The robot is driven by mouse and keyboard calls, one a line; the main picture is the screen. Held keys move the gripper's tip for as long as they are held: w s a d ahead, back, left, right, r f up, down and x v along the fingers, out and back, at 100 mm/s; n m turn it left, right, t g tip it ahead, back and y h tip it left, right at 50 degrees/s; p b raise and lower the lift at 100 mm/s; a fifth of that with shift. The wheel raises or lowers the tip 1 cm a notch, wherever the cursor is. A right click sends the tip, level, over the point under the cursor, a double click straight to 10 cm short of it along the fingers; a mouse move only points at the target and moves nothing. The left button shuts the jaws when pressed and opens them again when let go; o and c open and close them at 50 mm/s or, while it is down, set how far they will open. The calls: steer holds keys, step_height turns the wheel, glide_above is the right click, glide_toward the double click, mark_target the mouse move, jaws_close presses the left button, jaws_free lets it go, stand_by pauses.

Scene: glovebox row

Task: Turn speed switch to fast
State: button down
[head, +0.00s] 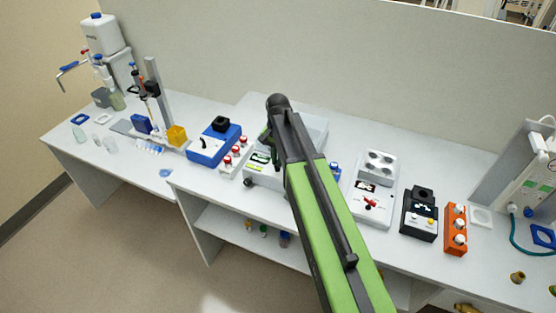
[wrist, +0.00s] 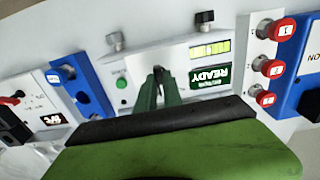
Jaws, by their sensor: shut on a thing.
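In the wrist view my gripper (wrist: 158,76) is at the front panel of a pale grey device (wrist: 137,60). Its green fingers are close together around a small dark upright piece, which looks like the speed switch (wrist: 158,71). The fingers hide most of the switch, and I cannot tell its setting. In the head view my arm covers part of the same device (head: 257,180), and the fingertips are hard to make out.
In the wrist view a rack (wrist: 262,52) of numbered red caps stands right of the device, beside a blue unit (wrist: 300,70). A blue block (wrist: 90,85) is on the left. In the head view a black box (head: 420,213) and an orange block (head: 455,229) stand further right.

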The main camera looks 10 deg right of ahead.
stand_by(0.4)
steer(key=c, duration=1.5)
jaws_free()
step_height(320, 180, up, 17)
steer(key=p, duration=1.7)
steer(key=shift+s+r, duration=0.1)
steer(key=shift+r, duration=0.1)
steer(key=shift+f, duration=0.1)
